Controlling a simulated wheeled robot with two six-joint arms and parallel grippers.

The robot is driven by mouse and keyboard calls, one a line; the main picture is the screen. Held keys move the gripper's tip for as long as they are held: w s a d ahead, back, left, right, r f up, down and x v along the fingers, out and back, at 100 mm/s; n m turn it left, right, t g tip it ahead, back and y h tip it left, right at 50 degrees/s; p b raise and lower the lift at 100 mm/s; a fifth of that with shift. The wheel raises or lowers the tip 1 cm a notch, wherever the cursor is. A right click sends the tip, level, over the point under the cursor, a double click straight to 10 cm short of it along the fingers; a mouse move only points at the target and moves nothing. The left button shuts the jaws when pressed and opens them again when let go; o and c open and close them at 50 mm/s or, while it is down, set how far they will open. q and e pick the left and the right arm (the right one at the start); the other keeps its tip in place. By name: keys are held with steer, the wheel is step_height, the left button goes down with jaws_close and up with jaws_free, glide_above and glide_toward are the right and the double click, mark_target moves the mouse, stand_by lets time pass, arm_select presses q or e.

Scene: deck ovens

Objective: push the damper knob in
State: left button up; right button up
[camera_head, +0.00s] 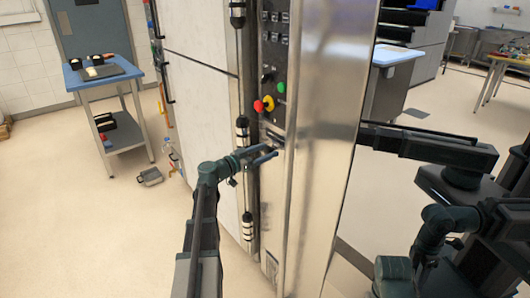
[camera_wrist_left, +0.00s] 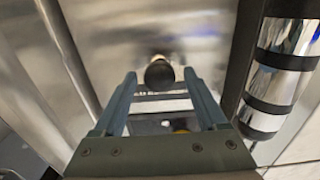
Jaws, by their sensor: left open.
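A round black knob (camera_wrist_left: 158,73) stands out from a steel panel in the left wrist view; I take it to be the damper knob. My left gripper (camera_wrist_left: 160,80) is open, with its two blue-grey fingers on either side of the knob in that picture. I cannot tell whether they touch it. In the head view my left gripper (camera_head: 268,157) is at the oven's narrow steel front, below the control buttons. The knob is not clear there. My right arm shows at the right, but I see no right fingertips.
Above the gripper are a red button (camera_head: 258,106), a yellow part (camera_head: 268,103) and a green button (camera_head: 281,87). A vertical bar with black bands (camera_wrist_left: 275,75) stands close right of the fingers. A blue-topped cart (camera_head: 103,77) is at left; floor between is mostly clear.

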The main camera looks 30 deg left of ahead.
arm_select(q)
steer(key=v, duration=1.3)
steer(key=shift+s+a, duration=0.2)
steer(key=shift+s, duration=0.15)
steer(key=shift+f, duration=0.1)
